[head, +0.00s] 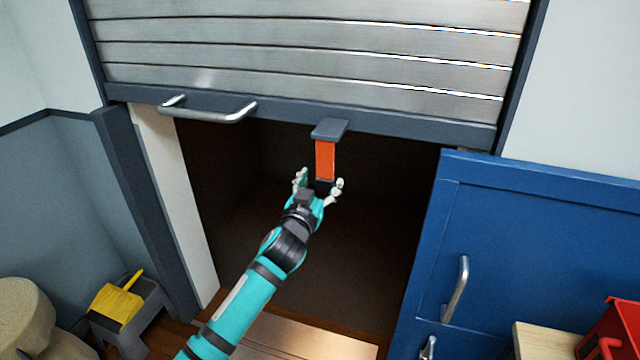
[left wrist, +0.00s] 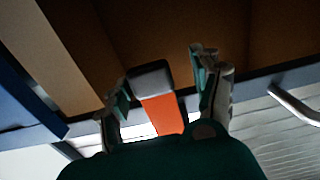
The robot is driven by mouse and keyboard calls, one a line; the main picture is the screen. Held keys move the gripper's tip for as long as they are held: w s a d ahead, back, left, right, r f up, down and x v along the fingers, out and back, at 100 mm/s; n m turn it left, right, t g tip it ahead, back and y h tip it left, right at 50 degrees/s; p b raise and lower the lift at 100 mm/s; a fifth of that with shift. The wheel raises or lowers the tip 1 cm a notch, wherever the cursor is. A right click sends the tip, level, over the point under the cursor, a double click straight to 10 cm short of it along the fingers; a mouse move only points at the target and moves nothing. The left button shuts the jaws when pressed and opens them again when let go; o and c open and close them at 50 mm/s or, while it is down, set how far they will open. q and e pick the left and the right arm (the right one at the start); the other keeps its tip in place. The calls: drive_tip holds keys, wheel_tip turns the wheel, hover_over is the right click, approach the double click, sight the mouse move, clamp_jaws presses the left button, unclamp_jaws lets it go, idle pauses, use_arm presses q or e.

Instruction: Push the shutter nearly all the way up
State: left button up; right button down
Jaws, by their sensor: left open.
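The ribbed metal shutter (head: 300,62) fills the top of the head view, its dark bottom bar (head: 420,127) above a dark opening. An orange strap (head: 325,160) hangs from a grey tab (head: 330,128) at that bar. My left gripper (head: 319,178) is open, with its fingers on either side of the strap's dark lower end. In the left wrist view, the orange strap (left wrist: 163,114) shows between the spread fingers of my left gripper (left wrist: 162,86); whether they touch it I cannot tell. My right gripper is not in view.
A metal handle (head: 215,116) is on the bottom bar, left of the strap. A blue cabinet (head: 540,240) stands at right, with a red bin (head: 615,330) in front. A grey step stool (head: 130,310) with a yellow dustpan (head: 117,303) is at lower left. The opening below the shutter looks empty.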

use_arm(q)
drive_tip(key=shift+r, duration=0.1)
clamp_jaws()
